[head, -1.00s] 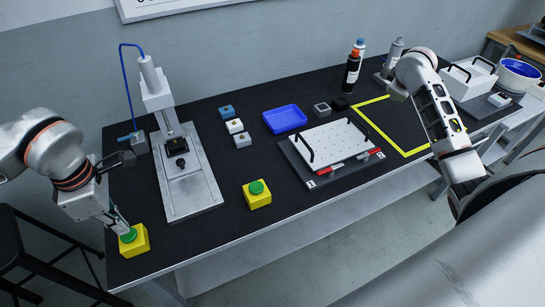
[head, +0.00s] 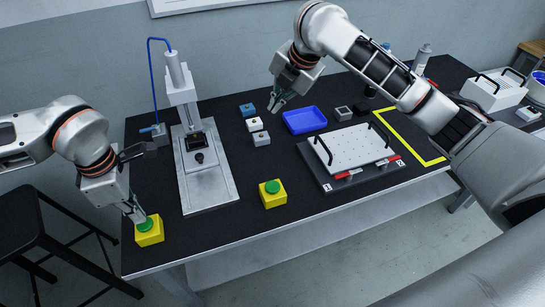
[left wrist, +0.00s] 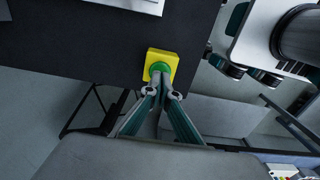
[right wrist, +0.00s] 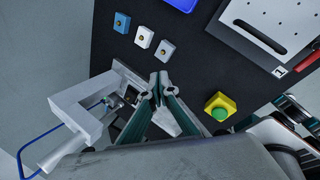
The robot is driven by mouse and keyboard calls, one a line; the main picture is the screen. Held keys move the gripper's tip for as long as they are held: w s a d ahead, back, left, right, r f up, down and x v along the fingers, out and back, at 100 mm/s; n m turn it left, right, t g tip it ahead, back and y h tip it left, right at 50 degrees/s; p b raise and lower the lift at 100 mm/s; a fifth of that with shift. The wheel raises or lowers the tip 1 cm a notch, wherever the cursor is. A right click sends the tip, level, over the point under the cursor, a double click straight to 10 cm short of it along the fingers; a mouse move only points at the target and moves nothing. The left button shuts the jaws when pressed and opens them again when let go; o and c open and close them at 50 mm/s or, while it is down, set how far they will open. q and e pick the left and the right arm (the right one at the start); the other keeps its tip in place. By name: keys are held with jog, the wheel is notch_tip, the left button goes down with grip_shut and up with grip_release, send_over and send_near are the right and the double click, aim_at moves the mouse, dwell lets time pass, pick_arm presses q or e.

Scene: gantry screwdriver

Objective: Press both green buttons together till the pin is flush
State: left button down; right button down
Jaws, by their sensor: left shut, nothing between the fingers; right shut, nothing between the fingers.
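The left green button (head: 146,223) sits on a yellow box (head: 150,236) at the table's front left. My left gripper (head: 140,217) is shut with its tips at this button; the left wrist view shows the tips over the button (left wrist: 160,68), but I cannot tell whether it is pressed. The right green button (head: 272,187) on its yellow box (head: 273,199) stands free, right of the press. My right gripper (head: 274,108) is shut and empty, raised above the table behind that button. The press (head: 184,95) stands between, with a dark fixture under its ram; the pin is too small to make out.
Small blue (head: 247,109), white and grey blocks lie behind the right button, near a blue tray (head: 304,120). A white perforated plate (head: 350,147) with handles lies to the right. The black table surface around the right button is clear.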

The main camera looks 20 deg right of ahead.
jog(key=s+a+f+n+g, duration=0.1)
jog(key=s+a+n+g, duration=0.2)
jog(key=s+a+n, duration=0.45)
jog(key=n+g+h, duration=0.2)
jog(key=n, duration=0.1)
send_near(273, 186)
jog(key=shift+a, duration=0.15)
jog(key=shift+f, duration=2.7)
pick_arm(q)
jog(key=shift+f, duration=1.05)
pick_arm(e)
jog(key=shift+f, duration=1.05)
pick_arm(q)
jog(key=shift+f, duration=0.25)
pick_arm(e)
jog(key=shift+s+f, duration=0.1)
jog(key=shift+f, duration=0.2)
